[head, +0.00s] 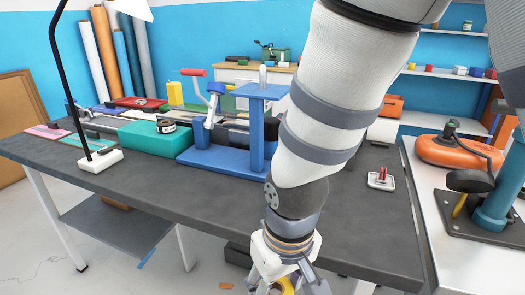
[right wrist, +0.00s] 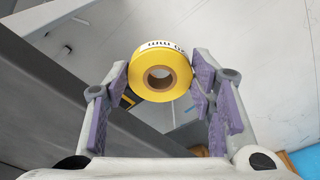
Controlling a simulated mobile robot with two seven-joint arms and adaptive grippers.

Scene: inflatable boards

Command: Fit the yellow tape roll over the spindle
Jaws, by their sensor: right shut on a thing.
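The yellow tape roll (right wrist: 140,84) is held between the purple pads of my right gripper (right wrist: 163,80), with its brown core hole facing the wrist camera. In the head view, my right gripper (head: 283,284) is low at the bottom edge, in front of the table, with a bit of the yellow roll (head: 287,287) showing. A blue stand (head: 257,150) on the table carries a short pale upright pin (head: 262,75) on its flat top, which looks like the spindle. The roll is well below and apart from it. My left gripper is not in view.
The dark table (head: 130,185) has a clear front strip. A lamp (head: 100,160), a green box (head: 150,138) and a small plate with red parts (head: 381,179) stand on it. A side bench (head: 440,220) with an orange machine is at the right. My arm hides part of the table.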

